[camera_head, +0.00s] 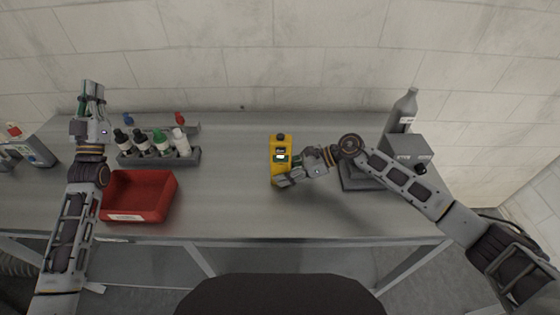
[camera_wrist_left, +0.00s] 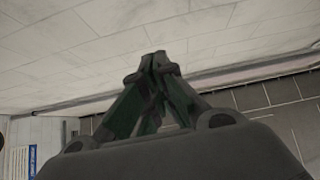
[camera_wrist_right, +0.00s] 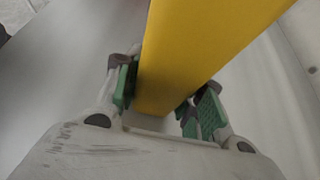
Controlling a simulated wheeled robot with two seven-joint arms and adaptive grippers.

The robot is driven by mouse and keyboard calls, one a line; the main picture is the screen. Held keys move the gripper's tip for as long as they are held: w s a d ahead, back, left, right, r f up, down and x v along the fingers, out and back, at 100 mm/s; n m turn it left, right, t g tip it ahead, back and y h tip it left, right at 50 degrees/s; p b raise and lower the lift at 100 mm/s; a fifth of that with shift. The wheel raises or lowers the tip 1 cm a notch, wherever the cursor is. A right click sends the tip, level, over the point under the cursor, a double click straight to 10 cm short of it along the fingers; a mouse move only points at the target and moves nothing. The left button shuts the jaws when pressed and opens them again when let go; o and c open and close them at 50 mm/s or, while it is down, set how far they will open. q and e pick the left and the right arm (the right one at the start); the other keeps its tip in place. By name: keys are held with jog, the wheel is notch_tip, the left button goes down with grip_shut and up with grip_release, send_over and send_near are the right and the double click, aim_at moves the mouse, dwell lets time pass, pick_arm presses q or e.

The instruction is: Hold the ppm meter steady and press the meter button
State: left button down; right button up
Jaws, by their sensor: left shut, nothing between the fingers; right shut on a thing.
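In the right wrist view the green-padded fingers (camera_wrist_right: 160,100) sit on either side of the yellow meter body (camera_wrist_right: 190,60). I cannot tell whether its base touches the table. The meter button cannot be made out. My left gripper (camera_head: 92,88) is raised at the far left, away from the meter; in the left wrist view its fingertips (camera_wrist_left: 158,62) are together and empty.
A red bin (camera_head: 170,205) and a rack (camera_head: 190,160) of several small bottles stand on the left of the grey table (camera_head: 240,215). The table between rack and meter is clear.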

aim_at(281, 150)
pick_arm(q)
jog(key=s+d+r+m+g+h, duration=0.15)
jog(key=d+m+h, duration=0.8)
jog(key=d, duration=1.05)
jog(key=s+d+f+g+h, duration=0.1)
jog(key=s+d+f+g, duration=0.1)
jog(key=s+d+f, duration=0.3)
jog(key=s+d+f+m+g+h, duration=0.1)
jog(key=s+d+f, duration=0.4)
jog(key=d, duration=0.9)
jog(key=s+d+f+g+h, duration=0.3)
jog(key=s+d+f, duration=0.2)
jog(key=s+d, duration=0.4)
jog(key=shift+s+d, duration=0.15)
jog(key=shift+d, duration=0.35)
jog(key=shift+f, duration=0.1)
jog(key=w, duration=0.8)
jog(key=shift+w, duration=0.4)
